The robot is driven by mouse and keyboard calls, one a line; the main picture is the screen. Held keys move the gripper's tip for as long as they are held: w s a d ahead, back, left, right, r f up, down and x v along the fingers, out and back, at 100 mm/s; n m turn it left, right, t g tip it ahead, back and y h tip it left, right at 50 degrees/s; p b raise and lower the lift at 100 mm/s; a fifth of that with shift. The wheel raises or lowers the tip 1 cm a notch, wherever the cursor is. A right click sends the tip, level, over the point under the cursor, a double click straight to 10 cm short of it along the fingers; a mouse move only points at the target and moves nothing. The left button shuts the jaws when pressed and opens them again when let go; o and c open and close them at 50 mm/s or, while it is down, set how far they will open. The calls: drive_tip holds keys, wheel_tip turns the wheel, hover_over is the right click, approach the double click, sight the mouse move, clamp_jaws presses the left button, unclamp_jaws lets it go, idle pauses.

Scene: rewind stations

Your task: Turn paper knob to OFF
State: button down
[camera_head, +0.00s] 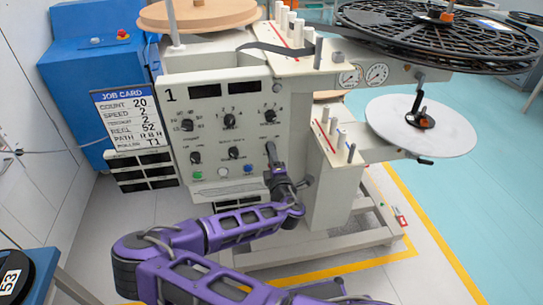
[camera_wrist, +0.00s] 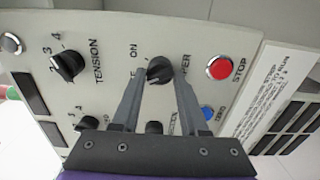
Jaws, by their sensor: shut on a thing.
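The paper knob (camera_wrist: 159,68) is a round black knob on the pale control panel (camera_wrist: 110,25). In the wrist view it sits between the tips of my gripper (camera_wrist: 159,78), which is shut on it. Part of the word PAPER shows right of the knob, and ON shows at its upper left. The OFF mark is not legible, and a finger covers part of the lettering. The knob's exact pointing is hard to tell. In the head view my gripper (camera_head: 271,153) reaches the panel's right side and hides the knob.
A tension knob (camera_wrist: 68,66), a red stop button (camera_wrist: 220,68) and a blue button (camera_wrist: 207,113) are nearby. Other black knobs (camera_head: 229,121) share the panel. A job card (camera_head: 126,119) hangs at left. Reels (camera_head: 421,126) stick out at right.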

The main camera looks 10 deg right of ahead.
idle(0.4)
drive_tip(key=shift+c, duration=2.2)
unclamp_jaws()
drive_tip(key=s, duration=1.7)
drive_tip(key=shift+s+p, duration=0.25)
drive_tip(key=shift+p, duration=0.1)
